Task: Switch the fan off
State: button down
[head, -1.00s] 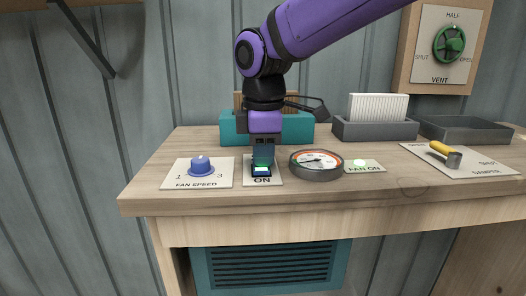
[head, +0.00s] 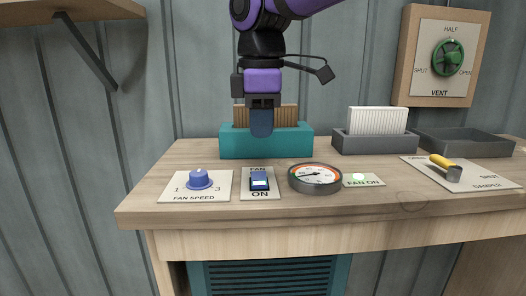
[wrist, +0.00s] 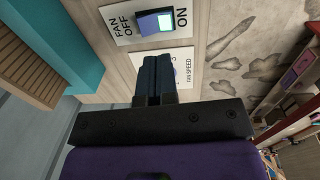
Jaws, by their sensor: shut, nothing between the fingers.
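The fan switch (head: 260,182) is a dark-framed rocker on a pale plate at the table's front, marked FAN and ON. Its half nearest ON glows pale green; its far half is blue. In the wrist view the switch (wrist: 154,23) shows OFF at one end and ON at the other, with the glow at the ON end. The FAN ON lamp (head: 359,178) is lit green. My gripper (head: 261,134) is shut and empty, raised above and behind the switch, apart from it. The wrist view shows its closed fingers (wrist: 154,62).
The blue fan speed knob (head: 199,179) stands left of the switch, and a round gauge (head: 315,178) right of it. A teal holder (head: 266,145) is behind. A grey card tray (head: 375,142), an empty tray (head: 464,143) and a yellow-handled damper lever (head: 445,167) are right.

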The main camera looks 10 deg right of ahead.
aim_at(261, 174)
jog(key=shift+s+r, duration=0.15)
jog(key=shift+r, duration=1.2)
jog(key=shift+s+r, duration=0.15)
jog(key=shift+r, duration=1.15)
jog(key=shift+w+d+r+t, duration=0.1)
jog(key=shift+w+t, duration=0.2)
jog(key=shift+w, duration=0.45)
jog(key=f, duration=0.4)
jog(key=w+f, duration=0.1)
jog(key=f, duration=0.9)
jog(key=shift+w, duration=0.35)
